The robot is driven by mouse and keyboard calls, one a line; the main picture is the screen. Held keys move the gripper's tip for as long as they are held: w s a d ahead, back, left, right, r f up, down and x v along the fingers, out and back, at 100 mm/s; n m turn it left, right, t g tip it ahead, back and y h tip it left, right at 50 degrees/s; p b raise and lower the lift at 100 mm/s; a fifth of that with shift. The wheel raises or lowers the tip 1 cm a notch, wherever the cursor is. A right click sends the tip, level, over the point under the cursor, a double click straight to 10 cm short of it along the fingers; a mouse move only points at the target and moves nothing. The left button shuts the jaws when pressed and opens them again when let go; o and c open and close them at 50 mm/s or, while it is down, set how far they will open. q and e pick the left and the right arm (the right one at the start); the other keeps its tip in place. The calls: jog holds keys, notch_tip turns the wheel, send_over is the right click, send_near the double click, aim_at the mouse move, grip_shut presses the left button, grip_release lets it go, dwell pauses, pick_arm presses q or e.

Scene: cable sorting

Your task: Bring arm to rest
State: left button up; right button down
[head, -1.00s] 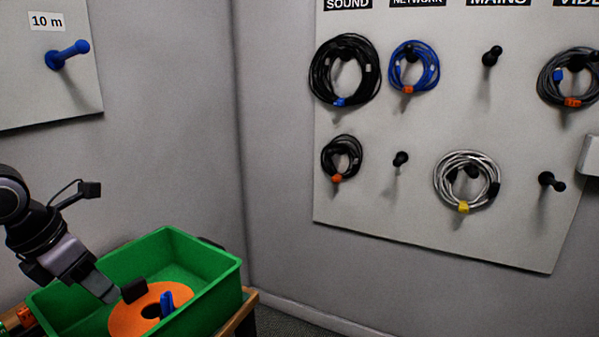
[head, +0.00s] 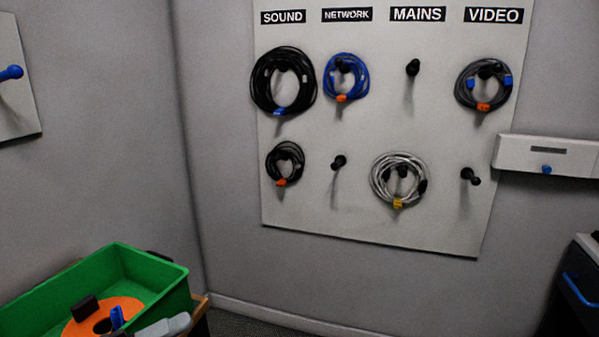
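Neither gripper can be made out in the head view. A light grey rounded piece (head: 165,326) shows at the bottom edge, in front of the green bin's near right side; I cannot tell whether it is part of one of my arms. The green bin (head: 160,270) stands at the lower left. In it lie an orange disc (head: 72,328) with a dark centre, a small black block (head: 85,307) and a blue piece (head: 117,317).
The wall board (head: 330,215) holds coiled cables on pegs under SOUND, NETWORK, MAINS and VIDEO labels. Some pegs, like the upper MAINS peg (head: 412,68), are bare. A white wall box (head: 545,157) and a dark case (head: 580,285) are at the right.

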pick_arm(q)
jog(key=s+a+f+n+t+y+p, duration=0.1)
jog(key=a+f+n+t+y, duration=0.15)
jog(key=f+n+y, duration=0.6)
jog(key=s+a+f+n+t+y+p, duration=0.1)
jog(key=a+f+n+t+y, duration=0.3)
jog(key=n, duration=0.8)
jog(key=s+d+f+n+g+y+p, duration=0.1)
jog(key=s+d+f+n+g, duration=0.3)
jog(key=s+f, duration=0.6)
notch_tip(320, 180, down, 2)
jog(key=n+g+y, duration=0.1)
jog(key=n+g, duration=0.1)
jog(key=shift+s+g+y, duration=0.15)
jog(key=shift+g+y, duration=0.2)
jog(key=shift+f, duration=0.1)
